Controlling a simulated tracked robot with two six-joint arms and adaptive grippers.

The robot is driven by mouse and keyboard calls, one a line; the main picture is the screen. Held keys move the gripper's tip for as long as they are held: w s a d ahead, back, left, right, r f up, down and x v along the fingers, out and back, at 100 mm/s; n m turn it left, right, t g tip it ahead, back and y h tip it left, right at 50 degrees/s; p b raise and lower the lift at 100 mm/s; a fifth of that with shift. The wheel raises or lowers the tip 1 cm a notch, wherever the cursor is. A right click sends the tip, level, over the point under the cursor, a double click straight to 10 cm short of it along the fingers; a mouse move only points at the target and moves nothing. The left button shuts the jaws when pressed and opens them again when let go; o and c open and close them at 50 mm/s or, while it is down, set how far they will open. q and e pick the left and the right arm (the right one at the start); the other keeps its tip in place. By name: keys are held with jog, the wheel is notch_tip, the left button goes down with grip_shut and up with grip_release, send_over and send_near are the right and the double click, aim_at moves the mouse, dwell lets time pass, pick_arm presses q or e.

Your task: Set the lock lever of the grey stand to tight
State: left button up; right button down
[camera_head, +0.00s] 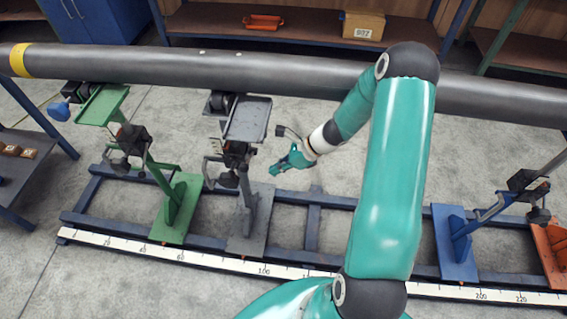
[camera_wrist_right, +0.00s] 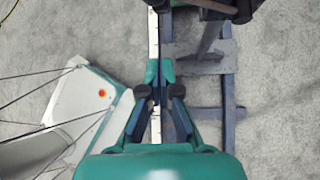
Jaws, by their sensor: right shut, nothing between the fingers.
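The grey stand (camera_head: 250,220) stands on the blue floor frame below the pipe, with a tilted tray-like top (camera_head: 248,118). Dark clamp parts (camera_head: 236,152) sit midway up its post, with thin handles at their left. I cannot tell which piece is the lock lever or how it is set. My right gripper (camera_head: 274,172) is just right of the grey stand's post, apart from it in the picture. It is shut and empty. In the right wrist view the closed fingers (camera_wrist_right: 160,68) point up the picture, with the stand's grey base (camera_wrist_right: 212,62) to their right. My left gripper is not shown.
A large dark pipe (camera_head: 300,72) crosses above the stands. A green stand (camera_head: 178,215) is to the left; blue (camera_head: 455,258) and orange (camera_head: 548,250) stands are to the right. A white scale (camera_head: 210,258) runs along the frame's front. My right arm hides part of the middle.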

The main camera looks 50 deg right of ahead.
jog(key=v, duration=0.2)
jog(key=shift+s+d+r, duration=0.1)
jog(key=shift+d+r, duration=0.05)
jog(key=shift+d, duration=0.15)
jog(key=shift+a, duration=0.1)
